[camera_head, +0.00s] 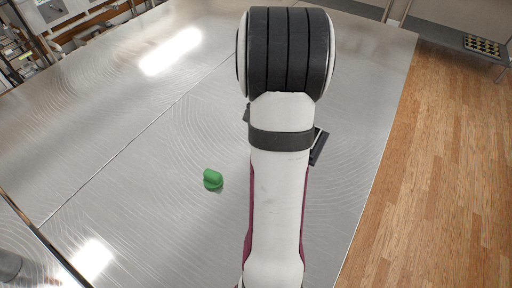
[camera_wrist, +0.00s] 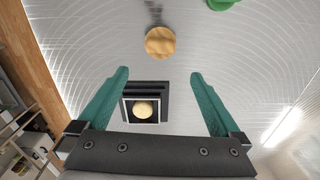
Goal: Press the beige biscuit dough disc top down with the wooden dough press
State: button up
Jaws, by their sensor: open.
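My gripper (camera_wrist: 160,73) is open and empty, its two teal fingers spread wide in the wrist view. A pale beige disc (camera_wrist: 143,109), which looks like the biscuit dough, lies in a dark square holder (camera_wrist: 150,86), seen between the fingers and nearer the palm. A tan, wood-coloured round thing (camera_wrist: 160,42), likely the dough press seen from above, stands on the metal table beyond the fingertips. It is apart from the holder and from both fingers. In the head view my arm hides the press and the dough.
A green object (camera_head: 212,179) with a raised top sits on the metal table (camera_head: 120,140) left of my arm; part of it shows in the wrist view (camera_wrist: 222,4). The table left of it is clear. Wooden floor (camera_head: 440,150) lies beyond the table's right edge.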

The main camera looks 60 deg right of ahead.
notch_tip(320, 180, down, 14)
jog(key=shift+r, duration=0.2)
jog(key=c, duration=1.4)
jog(key=shift+r, duration=0.1)
jog(key=shift+r, duration=2.95)
jog(key=s+d+r+m, duration=0.2)
jog(key=d+r+m, duration=0.1)
jog(key=d+m, duration=0.3)
jog(key=s+d+r+m, duration=0.2)
jog(key=d+m, duration=0.4)
jog(key=d, duration=0.5)
jog(key=shift+s+d+r, duration=0.3)
jog(key=shift+s+r, duration=0.05)
jog(key=shift+r, duration=0.2)
